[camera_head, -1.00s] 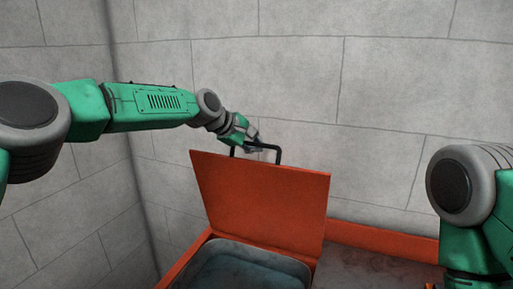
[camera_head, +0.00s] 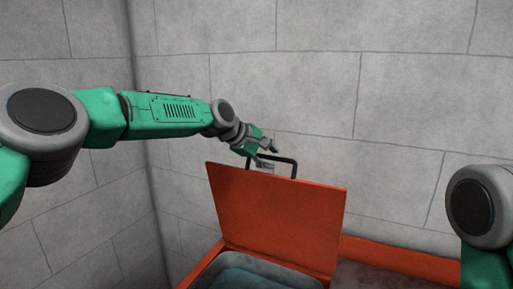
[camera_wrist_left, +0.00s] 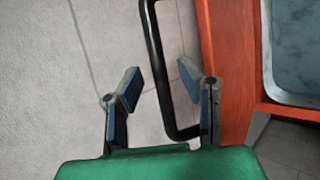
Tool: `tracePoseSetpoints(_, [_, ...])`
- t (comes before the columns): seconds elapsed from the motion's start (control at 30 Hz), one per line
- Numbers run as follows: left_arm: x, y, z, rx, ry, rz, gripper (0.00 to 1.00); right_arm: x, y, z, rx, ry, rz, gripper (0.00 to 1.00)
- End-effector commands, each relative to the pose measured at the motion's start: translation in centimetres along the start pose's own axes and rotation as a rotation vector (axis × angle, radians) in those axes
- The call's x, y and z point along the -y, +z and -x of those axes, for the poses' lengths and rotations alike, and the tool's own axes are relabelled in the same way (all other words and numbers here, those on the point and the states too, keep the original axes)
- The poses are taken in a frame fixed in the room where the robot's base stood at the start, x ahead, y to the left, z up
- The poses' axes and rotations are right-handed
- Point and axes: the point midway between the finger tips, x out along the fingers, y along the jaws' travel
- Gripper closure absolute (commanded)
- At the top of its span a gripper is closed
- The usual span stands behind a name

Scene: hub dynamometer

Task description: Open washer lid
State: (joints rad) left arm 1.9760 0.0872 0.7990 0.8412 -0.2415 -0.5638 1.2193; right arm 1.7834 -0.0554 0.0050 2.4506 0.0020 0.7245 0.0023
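The washer's orange lid (camera_head: 275,220) stands raised, nearly upright, in the head view, above the open grey-blue tub (camera_head: 255,275). A black bar handle (camera_head: 293,167) sits on its top edge. My left gripper (camera_head: 271,153) is at the handle's left part with its fingers spread. In the left wrist view, the left gripper (camera_wrist_left: 158,72) is open, and the black handle (camera_wrist_left: 160,80) runs between its two fingers in the picture. I cannot tell whether either finger touches it. My right gripper is out of view; only part of my right arm shows at the right edge.
A grey block wall (camera_head: 300,80) stands close behind the lid and fills the background, with a corner at the left. The washer's orange rim (camera_head: 400,260) runs to the right of the lid. Space above the lid is clear.

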Motion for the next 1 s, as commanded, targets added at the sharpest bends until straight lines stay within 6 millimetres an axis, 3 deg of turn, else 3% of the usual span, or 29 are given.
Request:
tracePoseSetpoints(0.3, [-0.2, 0.0, 6.7, -0.002, 0.006, 0.001, 0.68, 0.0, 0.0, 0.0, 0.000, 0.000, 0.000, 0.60])
tracePoseSetpoints(0.5, [-0.2, -0.1, 9.8, -0.002, 0.006, 0.001, 0.68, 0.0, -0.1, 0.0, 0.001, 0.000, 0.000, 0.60])
tracePoseSetpoints(0.7, [-0.1, -0.1, 11.1, -0.002, 0.005, 0.001, 0.68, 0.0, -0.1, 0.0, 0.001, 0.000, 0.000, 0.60])
tracePoseSetpoints(1.0, [-0.1, 0.0, 11.2, -0.002, 0.005, 0.001, 0.68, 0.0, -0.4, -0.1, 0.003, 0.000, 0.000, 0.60])
